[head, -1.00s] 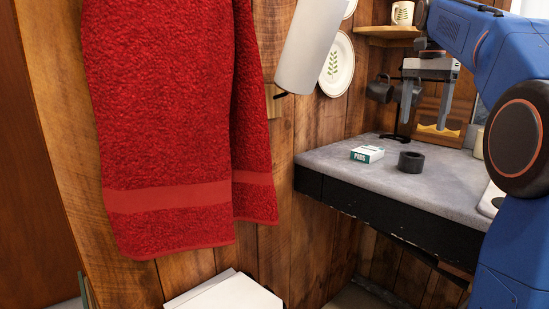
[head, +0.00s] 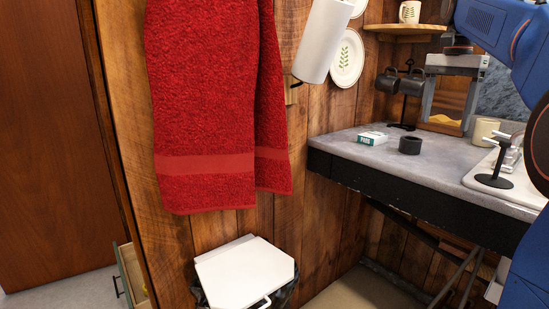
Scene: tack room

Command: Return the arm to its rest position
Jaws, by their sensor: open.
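My blue arm (head: 500,35) comes in at the upper right. My gripper (head: 447,122) hangs from it with its grey fingers pointing down, spread apart and with nothing held between them. In the picture it lies over the back of the grey counter (head: 345,145), in front of a wood-framed mirror. I cannot tell exactly how high it is above the counter.
A small white-green box (head: 372,138) and a black ring-shaped item (head: 410,145) lie on the counter. A beige mug (head: 485,132) stands to the right. Dark mugs (head: 400,82) hang behind. A red towel (head: 205,110) hangs left, above a white-lidded bin (head: 245,273).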

